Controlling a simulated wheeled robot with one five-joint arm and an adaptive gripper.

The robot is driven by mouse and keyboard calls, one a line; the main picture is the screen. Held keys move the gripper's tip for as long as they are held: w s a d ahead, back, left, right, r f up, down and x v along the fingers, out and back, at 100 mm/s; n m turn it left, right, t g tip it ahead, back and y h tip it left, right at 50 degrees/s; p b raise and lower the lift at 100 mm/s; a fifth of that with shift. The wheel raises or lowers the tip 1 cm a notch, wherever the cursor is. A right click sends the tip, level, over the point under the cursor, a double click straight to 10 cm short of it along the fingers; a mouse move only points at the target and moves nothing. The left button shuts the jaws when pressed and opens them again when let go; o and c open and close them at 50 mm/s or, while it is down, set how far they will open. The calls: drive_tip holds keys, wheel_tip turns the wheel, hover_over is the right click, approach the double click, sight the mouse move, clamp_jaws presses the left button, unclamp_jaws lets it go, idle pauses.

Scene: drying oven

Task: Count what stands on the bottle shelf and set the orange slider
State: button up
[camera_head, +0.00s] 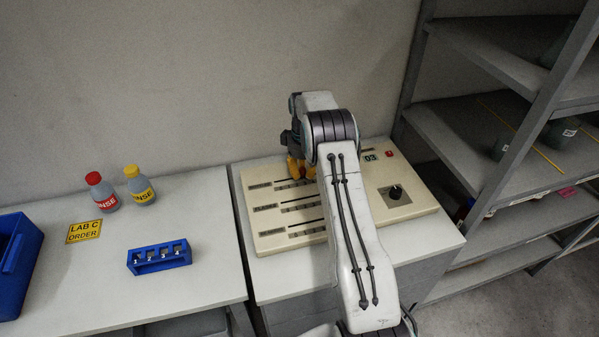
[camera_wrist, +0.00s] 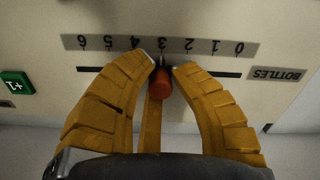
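In the wrist view the orange slider (camera_wrist: 160,84) sits between the yellow fingertips of my gripper (camera_wrist: 164,68), which are closed in on both sides of it. A third finger lies behind it. The slider is on the slot labelled BOTTLES (camera_wrist: 277,75), and its pointer is at the 3 of an upside-down 0 to 6 scale (camera_wrist: 205,48). In the head view my gripper (camera_head: 297,169) is over the top row of the cream panel (camera_head: 285,238), partly hidden by my arm. The panel's display (camera_head: 371,156) reads 03.
A grey shelf rack (camera_head: 445,133) at right holds dark containers (camera_head: 500,147), partly hidden by its post. A black knob (camera_head: 395,193) is on the panel. A red-capped bottle (camera_head: 104,194), yellow-capped bottle (camera_head: 141,188) and blue rack (camera_head: 160,261) stand on the left table.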

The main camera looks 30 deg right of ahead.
sight(303, 169)
drive_tip(key=o, duration=0.5)
drive_tip(key=shift+c, duration=0.2)
wheel_tip(303, 169, up, 12)
idle(0.4)
idle(0.5)
